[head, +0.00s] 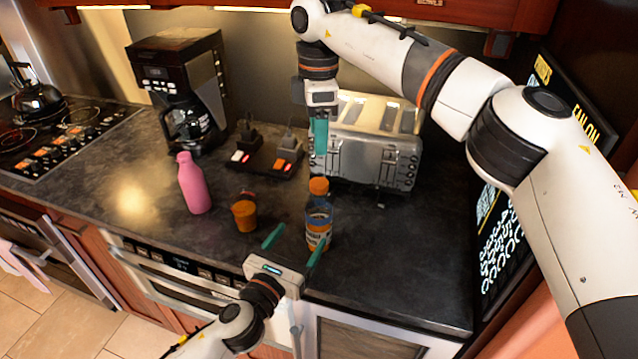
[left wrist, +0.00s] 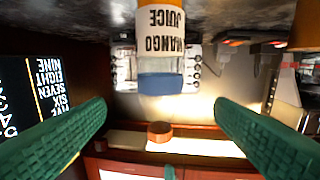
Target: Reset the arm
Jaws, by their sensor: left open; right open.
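My left gripper (head: 292,246) is at the front edge of the counter, open and empty. Its two green fingers also show spread apart in the left wrist view (left wrist: 160,118). A mango juice bottle (head: 318,228) with a blue band stands just beyond its fingertips; its label reads upside down in the left wrist view (left wrist: 161,45). My right gripper (head: 319,135) hangs with its teal fingers down in front of the silver toaster (head: 365,150). I see nothing held in it, and its fingers overlap in the head view.
On the dark counter (head: 400,260) stand a pink bottle (head: 193,184), an orange cup (head: 245,213), a black coffee maker (head: 182,90) and a power strip (head: 265,158). A black lettered board (head: 500,225) stands at the right. The counter's front right is clear.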

